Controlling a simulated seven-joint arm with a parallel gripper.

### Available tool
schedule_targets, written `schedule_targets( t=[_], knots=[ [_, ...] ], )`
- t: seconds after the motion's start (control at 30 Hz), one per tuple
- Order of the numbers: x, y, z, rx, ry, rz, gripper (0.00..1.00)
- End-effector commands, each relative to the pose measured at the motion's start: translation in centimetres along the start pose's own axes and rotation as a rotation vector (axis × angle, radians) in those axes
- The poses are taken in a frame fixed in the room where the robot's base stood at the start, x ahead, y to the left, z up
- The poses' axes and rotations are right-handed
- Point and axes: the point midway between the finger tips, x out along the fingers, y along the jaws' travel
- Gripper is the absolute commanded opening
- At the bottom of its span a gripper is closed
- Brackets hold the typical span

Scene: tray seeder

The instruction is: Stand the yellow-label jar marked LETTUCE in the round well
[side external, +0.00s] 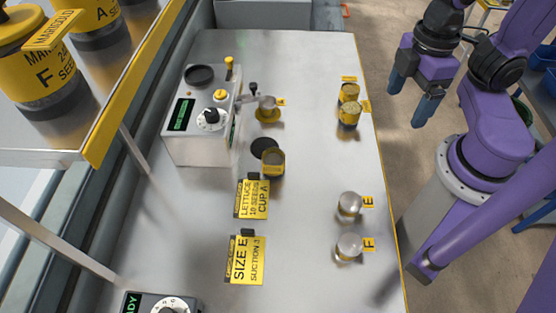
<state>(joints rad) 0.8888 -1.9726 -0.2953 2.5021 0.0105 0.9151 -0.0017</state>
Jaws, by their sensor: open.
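I cannot read LETTUCE on any jar here. Large yellow-label jars stand on the raised shelf at the upper left: one marked MARIGOLD F (38,75), and one with an A (95,22), its name cut off or unreadable. A dark round spot on top of the white seeder box (200,76) looks like a round well; I cannot tell its depth. My gripper (412,96) is open and empty, with blue fingertips, held up to the right of the bench, far from the shelf jars and the box.
A card reads LETTUCE, 10 SEEDS, CUP A (252,199). The centre-right bench is fairly clear.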

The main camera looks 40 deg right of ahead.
Motion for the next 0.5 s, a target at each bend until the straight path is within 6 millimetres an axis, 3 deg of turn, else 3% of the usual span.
schedule_targets(
  t=[0.5],
  knots=[
    [3.6,3.7,-1.4,0.480,-0.226,-0.195,0.84]
  ],
)
